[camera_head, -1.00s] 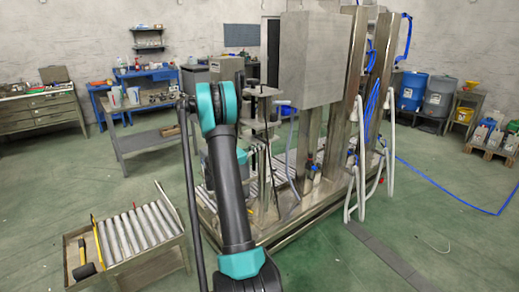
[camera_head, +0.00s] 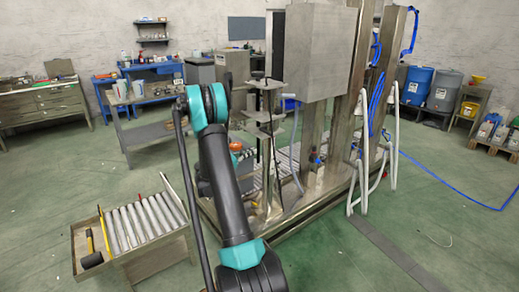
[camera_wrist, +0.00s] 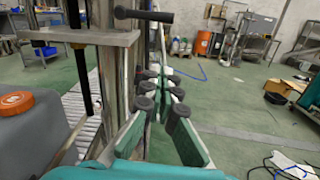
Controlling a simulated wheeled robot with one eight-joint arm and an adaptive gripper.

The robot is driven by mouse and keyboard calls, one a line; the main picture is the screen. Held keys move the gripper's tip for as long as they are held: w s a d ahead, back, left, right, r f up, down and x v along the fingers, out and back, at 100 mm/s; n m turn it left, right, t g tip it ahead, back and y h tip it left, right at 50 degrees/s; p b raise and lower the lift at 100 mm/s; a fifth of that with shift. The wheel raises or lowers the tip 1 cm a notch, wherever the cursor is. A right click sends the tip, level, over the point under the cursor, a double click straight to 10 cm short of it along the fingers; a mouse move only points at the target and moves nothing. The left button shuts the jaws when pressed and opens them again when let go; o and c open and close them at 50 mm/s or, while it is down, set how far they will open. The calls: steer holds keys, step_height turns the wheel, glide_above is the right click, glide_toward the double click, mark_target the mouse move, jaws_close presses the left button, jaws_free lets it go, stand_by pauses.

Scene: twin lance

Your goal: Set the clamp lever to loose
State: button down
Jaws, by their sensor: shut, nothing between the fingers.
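A black bar-shaped handle (camera_wrist: 143,14), which looks like the clamp lever, lies about level at the top of the wrist view, beside the metal post of the steel machine. Whether it is set to loose I cannot tell. My gripper (camera_wrist: 160,85) is shut and empty, below the handle and apart from it. The steel machine (camera_head: 320,55) stands at the middle of the head view. My gripper is mostly hidden by my arm in the head view.
A grey container with an orange cap (camera_wrist: 16,102) is close on the left in the wrist view. A roller tray with a mallet (camera_head: 92,250) stands front left. Hoses (camera_head: 390,130) hang at the machine's right. Green floor (camera_head: 450,230) is mostly clear at right.

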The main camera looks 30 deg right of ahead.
steer(key=shift+s+a+f, duration=0.1)
steer(key=shift+a, duration=1.4)
steer(key=shift+s, duration=0.1)
steer(key=s+a+f+m+t+y, duration=0.1)
steer(key=s+a+f+m+y, duration=0.1)
steer(key=s+a+m+y, duration=0.6)
steer(key=s+a+f+m+t+y, duration=0.2)
steer(key=s+a+m+y, duration=0.7)
steer(key=s+a, duration=1.4)
steer(key=shift+s+a+f+m+y, duration=0.3)
steer(key=shift+a+f+y, duration=0.35)
steer(key=shift+a+y, duration=0.25)
